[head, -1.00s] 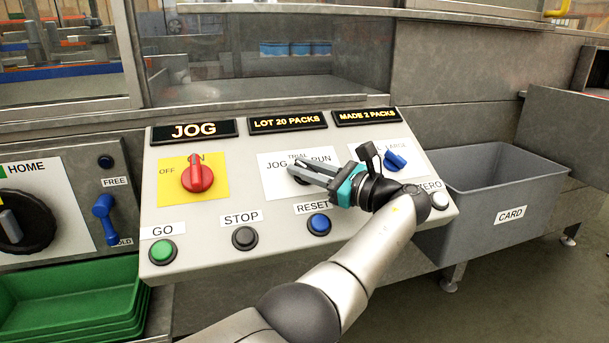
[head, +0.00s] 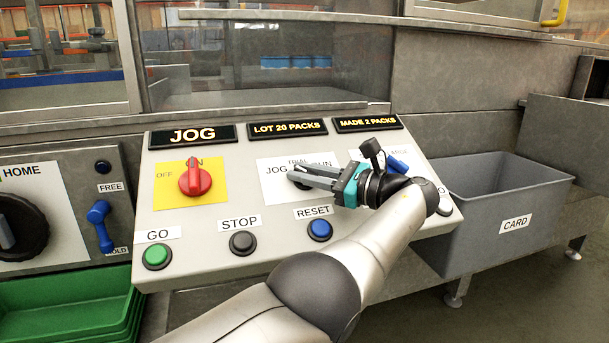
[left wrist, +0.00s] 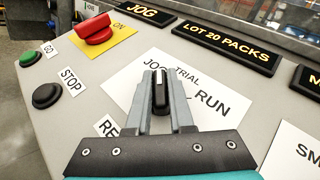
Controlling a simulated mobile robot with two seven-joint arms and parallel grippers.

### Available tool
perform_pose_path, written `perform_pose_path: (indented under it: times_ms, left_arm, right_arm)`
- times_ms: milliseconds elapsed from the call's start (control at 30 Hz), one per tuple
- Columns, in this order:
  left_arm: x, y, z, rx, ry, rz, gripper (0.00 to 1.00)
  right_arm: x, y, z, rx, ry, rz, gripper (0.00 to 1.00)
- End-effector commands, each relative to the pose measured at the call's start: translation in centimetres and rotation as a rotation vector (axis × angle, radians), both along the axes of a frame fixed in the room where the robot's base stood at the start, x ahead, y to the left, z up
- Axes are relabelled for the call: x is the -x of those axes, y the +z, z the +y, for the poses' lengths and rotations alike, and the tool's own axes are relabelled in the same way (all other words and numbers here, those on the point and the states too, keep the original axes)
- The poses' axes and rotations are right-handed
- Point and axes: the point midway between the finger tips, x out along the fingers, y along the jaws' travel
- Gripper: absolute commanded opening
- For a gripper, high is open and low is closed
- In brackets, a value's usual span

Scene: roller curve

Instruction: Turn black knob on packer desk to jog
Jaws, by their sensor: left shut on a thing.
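The black knob (left wrist: 160,92) sits on a white label plate (head: 270,193) marked JOG, TRIAL and RUN on the sloping desk panel. My left gripper (head: 294,174) reaches in from the right side of the plate and is shut on the knob, one finger on each side in the left wrist view. The knob's white mark points up in that view, towards the JOG lettering, which is partly covered. In the head view the fingers hide most of the knob. The left display (head: 193,136) reads JOG. My right gripper is not in view.
A red knob (head: 195,178) on a yellow plate is left of the black knob. Green GO (head: 157,256), black STOP (head: 242,243) and blue RESET (head: 320,229) buttons line the front. A small blue knob (head: 398,162) is just right of my gripper. A grey CARD bin (head: 480,235) stands at right.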

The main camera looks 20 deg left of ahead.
Motion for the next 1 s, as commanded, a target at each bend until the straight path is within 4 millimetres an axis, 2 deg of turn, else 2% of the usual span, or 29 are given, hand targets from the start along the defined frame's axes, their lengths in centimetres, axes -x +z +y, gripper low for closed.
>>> perform_pose_path:
  times_ms: [367, 400, 633, 1000]
  left_arm:
    - [0.01, 0.38, 0.32, -0.004, 0.008, -0.009, 0.0]
    - [0.01, 0.38, 0.32, -0.004, 0.008, -0.009, 0.24]
    - [0.02, 0.19, 0.16, -0.002, 0.004, -0.005, 0.5]
    - [-0.01, 0.09, 0.18, 0.0, 0.002, -0.002, 0.5]
  right_arm:
    - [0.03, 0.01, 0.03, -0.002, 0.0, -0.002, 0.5]
    - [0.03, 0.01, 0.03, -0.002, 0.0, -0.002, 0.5]
    - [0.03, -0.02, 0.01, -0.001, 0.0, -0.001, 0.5]
    - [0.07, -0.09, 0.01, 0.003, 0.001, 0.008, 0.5]
